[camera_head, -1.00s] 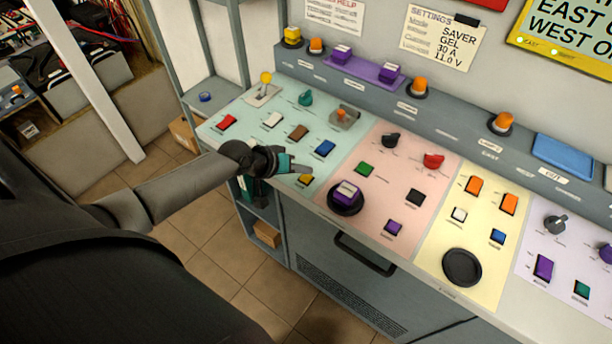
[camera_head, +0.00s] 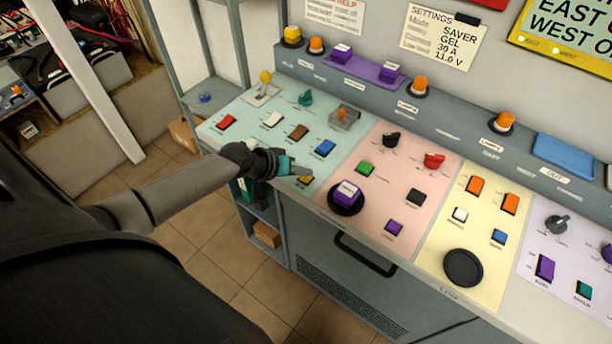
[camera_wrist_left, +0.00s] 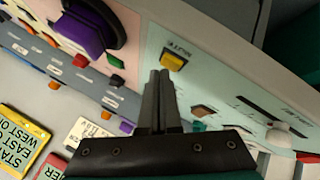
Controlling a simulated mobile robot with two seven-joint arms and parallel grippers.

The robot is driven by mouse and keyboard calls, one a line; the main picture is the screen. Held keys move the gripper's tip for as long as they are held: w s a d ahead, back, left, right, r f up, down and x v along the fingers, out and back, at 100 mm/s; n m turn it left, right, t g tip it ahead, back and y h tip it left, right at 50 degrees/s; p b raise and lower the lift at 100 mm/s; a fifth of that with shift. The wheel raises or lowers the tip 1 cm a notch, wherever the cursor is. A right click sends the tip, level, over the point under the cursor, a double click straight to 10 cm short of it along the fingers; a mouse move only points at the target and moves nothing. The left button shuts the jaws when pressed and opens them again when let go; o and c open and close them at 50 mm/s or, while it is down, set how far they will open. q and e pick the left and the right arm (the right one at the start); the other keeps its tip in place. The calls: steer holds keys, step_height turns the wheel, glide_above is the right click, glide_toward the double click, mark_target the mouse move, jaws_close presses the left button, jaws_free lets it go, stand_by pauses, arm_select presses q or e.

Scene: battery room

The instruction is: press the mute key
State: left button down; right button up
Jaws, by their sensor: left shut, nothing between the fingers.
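A small yellow key (camera_head: 306,180) sits at the front edge of the pale green panel, partly hidden by my left gripper in the head view. In the left wrist view the yellow key (camera_wrist_left: 173,61) shows clearly, with a small label beside it that I cannot read for certain. No other key is plainly marked as mute. My left gripper (camera_head: 308,171) is shut and empty. In the left wrist view its fingertips (camera_wrist_left: 158,73) are right beside the yellow key. I cannot tell whether they touch it. My right gripper is not in view.
Several other keys and knobs cover the console. A door handle (camera_head: 364,254) projects below the front edge.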

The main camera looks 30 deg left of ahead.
mark_target(302, 180)
arm_select(q)
steer(key=shift+f+b, duration=0.35)
steer(key=shift+f, duration=0.15)
steer(key=shift+r, duration=0.1)
stand_by(0.5)
steer(key=shift+r+p, duration=0.8)
steer(key=shift+p, duration=0.2)
steer(key=shift+r, duration=0.15)
step_height(302, 180, up, 5)
steer(key=p, duration=0.5)
